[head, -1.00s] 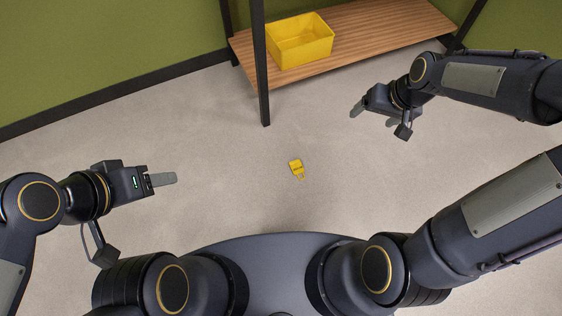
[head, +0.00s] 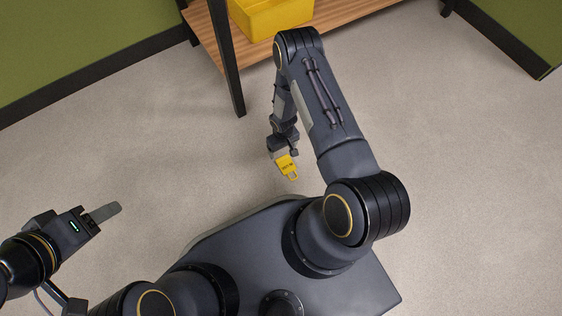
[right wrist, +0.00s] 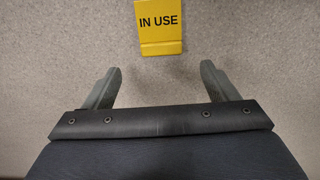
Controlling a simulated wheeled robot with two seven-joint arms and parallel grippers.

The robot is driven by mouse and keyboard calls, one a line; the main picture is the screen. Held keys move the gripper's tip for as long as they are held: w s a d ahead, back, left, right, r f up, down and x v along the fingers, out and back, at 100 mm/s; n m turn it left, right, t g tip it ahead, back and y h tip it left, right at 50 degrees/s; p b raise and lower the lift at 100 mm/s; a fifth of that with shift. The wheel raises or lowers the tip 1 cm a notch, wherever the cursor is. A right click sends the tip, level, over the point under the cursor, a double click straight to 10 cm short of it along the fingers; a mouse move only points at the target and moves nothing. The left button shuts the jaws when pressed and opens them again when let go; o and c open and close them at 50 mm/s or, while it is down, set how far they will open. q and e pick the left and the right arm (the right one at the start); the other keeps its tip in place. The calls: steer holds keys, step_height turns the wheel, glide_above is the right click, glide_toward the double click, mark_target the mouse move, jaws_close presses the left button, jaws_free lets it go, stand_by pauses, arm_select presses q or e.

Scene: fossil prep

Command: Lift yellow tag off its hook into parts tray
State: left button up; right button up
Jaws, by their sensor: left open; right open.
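The yellow tag (head: 288,168) lies on the floor, off any hook, in front of my base. In the right wrist view the tag (right wrist: 160,28) reads "IN USE" and is cut off by the top edge. My right gripper (right wrist: 160,80) is open and empty, its fingers pointing towards the tag, which sits ahead of the gap between them. In the head view my right gripper (head: 282,152) is right beside the tag, its fingers hard to make out. My left gripper (head: 104,212) is open and empty, far left of the tag. I see no hook or parts tray.
A yellow bin (head: 268,22) stands on a low wooden shelf (head: 350,20) at the back. The shelf's dark post (head: 229,75) stands behind and left of the tag. The grey floor (head: 450,150) around is clear.

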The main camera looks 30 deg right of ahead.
mark_target(283, 158)
step_height(283, 158, down, 7)
steer(key=b, duration=0.3)
steer(key=shift+s+a+r+b, duration=0.1)
steer(key=shift+s+b, duration=0.05)
steer(key=shift+b, duration=0.25)
steer(key=shift+r, duration=0.1)
steer(key=c, duration=1.1)
